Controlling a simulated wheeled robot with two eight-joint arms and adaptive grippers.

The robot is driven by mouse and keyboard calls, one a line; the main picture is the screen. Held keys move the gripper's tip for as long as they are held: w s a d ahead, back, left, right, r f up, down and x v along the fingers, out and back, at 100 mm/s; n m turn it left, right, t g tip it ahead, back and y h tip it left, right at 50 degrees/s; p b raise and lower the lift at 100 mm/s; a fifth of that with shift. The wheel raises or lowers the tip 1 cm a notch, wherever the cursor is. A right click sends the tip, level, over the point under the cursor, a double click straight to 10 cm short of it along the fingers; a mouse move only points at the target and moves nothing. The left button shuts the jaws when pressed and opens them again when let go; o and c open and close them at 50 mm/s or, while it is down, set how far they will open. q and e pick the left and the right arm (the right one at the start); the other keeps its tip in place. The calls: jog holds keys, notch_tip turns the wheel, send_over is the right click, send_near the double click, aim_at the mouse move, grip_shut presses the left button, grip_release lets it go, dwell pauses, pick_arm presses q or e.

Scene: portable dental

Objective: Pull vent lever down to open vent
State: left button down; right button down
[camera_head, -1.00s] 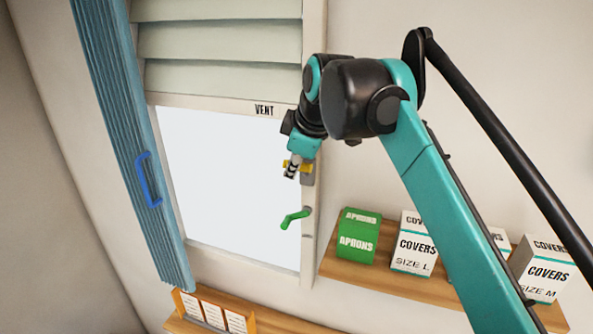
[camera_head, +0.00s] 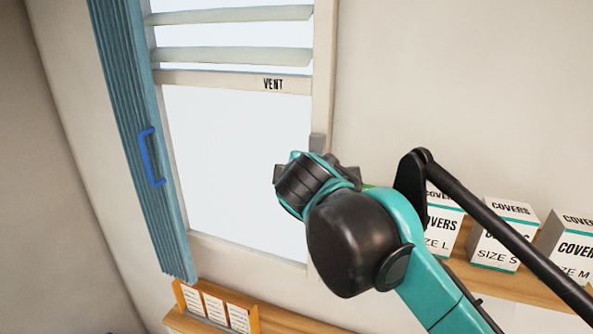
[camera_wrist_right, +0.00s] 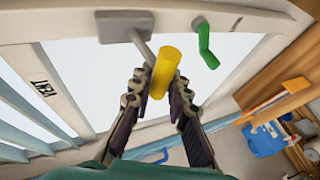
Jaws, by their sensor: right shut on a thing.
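The vent lever has a yellow grip (camera_wrist_right: 164,70) on a grey rod, joined to a grey mount (camera_wrist_right: 123,27) on the window frame. My right gripper (camera_wrist_right: 160,88) is shut on the yellow grip, which sits between its fingertips in the wrist view. In the head view my arm hides the fingers and the yellow grip; the grey mount (camera_head: 316,142) still shows above my wrist. The vent slats (camera_head: 232,55) above the VENT label (camera_head: 273,85) are tilted open with bright gaps between them. My left gripper is not in view.
A green crank handle (camera_wrist_right: 206,45) is close beside the lever in the wrist view. A shelf with boxes of covers (camera_head: 506,232) is to the right. A blue curtain (camera_head: 130,130) with a blue handle hangs at the left. A card holder (camera_head: 215,307) stands below the window.

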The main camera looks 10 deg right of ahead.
jog(key=shift+w+d+f, duration=0.1)
jog(key=shift+d+f, duration=0.1)
jog(key=shift+f, duration=0.6)
jog(key=c, duration=1.4)
grip_release()
jog(key=shift+c, duration=0.2)
jog(key=shift+d, duration=0.15)
